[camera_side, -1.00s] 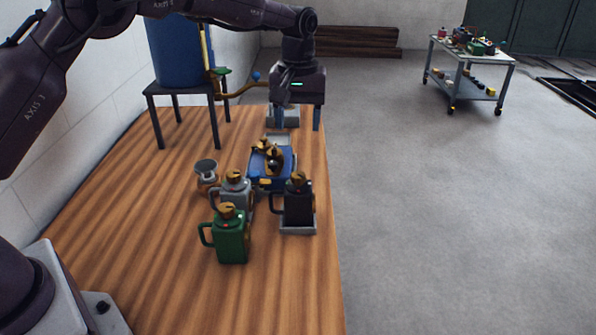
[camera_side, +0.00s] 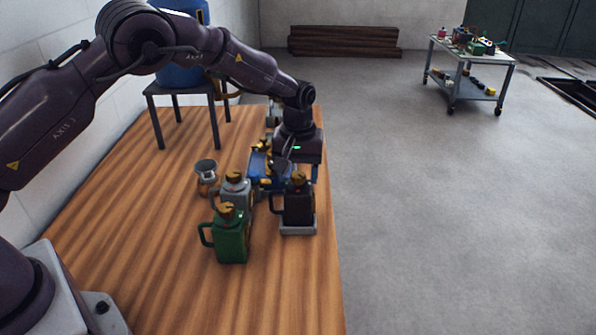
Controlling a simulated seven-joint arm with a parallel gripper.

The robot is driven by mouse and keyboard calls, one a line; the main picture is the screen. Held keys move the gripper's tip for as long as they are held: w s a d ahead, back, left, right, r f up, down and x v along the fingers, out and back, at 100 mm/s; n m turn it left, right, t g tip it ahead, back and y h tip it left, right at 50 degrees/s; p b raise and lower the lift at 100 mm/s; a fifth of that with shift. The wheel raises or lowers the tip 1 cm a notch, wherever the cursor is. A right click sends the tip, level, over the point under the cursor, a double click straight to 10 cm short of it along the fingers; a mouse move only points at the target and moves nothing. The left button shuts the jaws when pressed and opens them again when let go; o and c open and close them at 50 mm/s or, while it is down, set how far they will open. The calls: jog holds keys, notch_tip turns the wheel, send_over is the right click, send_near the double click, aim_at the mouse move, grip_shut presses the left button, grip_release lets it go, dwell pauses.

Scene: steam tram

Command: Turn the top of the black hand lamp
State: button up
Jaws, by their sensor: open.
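The black hand lamp (camera_side: 299,208) stands upright on a small grey base (camera_side: 298,230) near the right edge of the wooden table. It has a brass top (camera_side: 298,179) and a handle on its left side. My gripper (camera_side: 297,178) is behind and above the lamp, pointing down, with its fingers open. One finger shows to the right of the lamp top; the other is largely hidden. I cannot tell whether the fingers are around the top or still behind it. The gripper holds nothing that I can see.
A green lamp (camera_side: 231,240) and a grey lamp (camera_side: 236,188) stand left of the black one. A copper-coloured pot (camera_side: 206,176) is farther left. A blue box (camera_side: 262,172) with brass parts lies behind, partly hidden. The table's (camera_side: 130,240) front left is clear.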

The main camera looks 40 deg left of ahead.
jog(key=shift+c, duration=0.4)
jog(key=c, duration=0.9)
jog(key=shift+o, duration=0.2)
jog(key=shift+m, duration=0.3)
jog(key=m, duration=0.3)
jog(key=shift+m, duration=0.3)
jog(key=shift+a+m, duration=0.1)
jog(key=shift+m, duration=1.7)
jog(key=shift+r, duration=0.1)
jog(key=o, duration=0.9)
